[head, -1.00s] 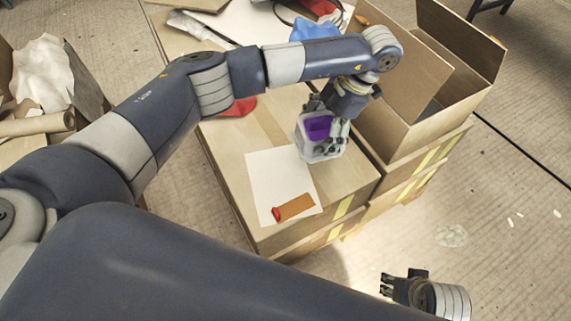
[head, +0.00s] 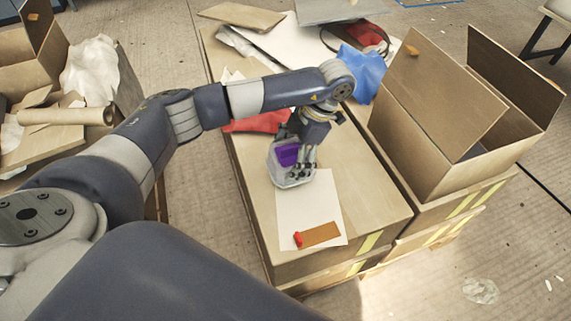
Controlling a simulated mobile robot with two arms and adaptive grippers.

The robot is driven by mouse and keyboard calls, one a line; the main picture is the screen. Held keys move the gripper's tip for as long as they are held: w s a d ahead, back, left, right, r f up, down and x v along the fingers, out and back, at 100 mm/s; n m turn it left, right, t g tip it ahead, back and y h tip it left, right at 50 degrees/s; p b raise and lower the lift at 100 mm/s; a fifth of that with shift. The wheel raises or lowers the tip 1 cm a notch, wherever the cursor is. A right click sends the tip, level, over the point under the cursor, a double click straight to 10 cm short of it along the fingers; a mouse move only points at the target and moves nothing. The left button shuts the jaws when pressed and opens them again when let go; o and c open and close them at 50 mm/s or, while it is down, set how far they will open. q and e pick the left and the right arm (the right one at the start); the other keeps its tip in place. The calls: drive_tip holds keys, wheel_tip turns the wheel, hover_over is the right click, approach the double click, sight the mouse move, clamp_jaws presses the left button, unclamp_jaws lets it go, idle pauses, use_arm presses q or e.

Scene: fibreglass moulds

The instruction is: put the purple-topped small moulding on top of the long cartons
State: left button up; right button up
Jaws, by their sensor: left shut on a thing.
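The small moulding (head: 281,176) has a purple top and a pale grey, clear-looking body. My left gripper (head: 304,167) is shut on its right side and holds it over the far end of a white sheet on the long cartons (head: 368,197). I cannot tell whether the moulding's underside touches the sheet or hangs just above it. The long cartons are tan, stacked, with yellow tape at the near end. My right gripper is not in view.
The white sheet (head: 323,213) carries an orange-brown strip (head: 320,235) with a red end. A red cloth (head: 262,122) and a blue bag (head: 363,70) lie farther back. An open carton (head: 432,147) stands at the right. The carton top right of the sheet is bare.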

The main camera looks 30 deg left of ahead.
sight(285, 164)
use_arm(q)
drive_tip(key=shift+s+a+f, duration=0.1)
drive_tip(key=shift+a, duration=0.45)
drive_tip(key=shift+f+b, duration=0.4)
drive_tip(key=shift+f, duration=1.3)
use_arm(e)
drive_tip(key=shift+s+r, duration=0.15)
use_arm(q)
drive_tip(key=o, duration=1.2)
drive_tip(key=shift+f, duration=0.1)
drive_tip(key=shift+c, duration=0.2)
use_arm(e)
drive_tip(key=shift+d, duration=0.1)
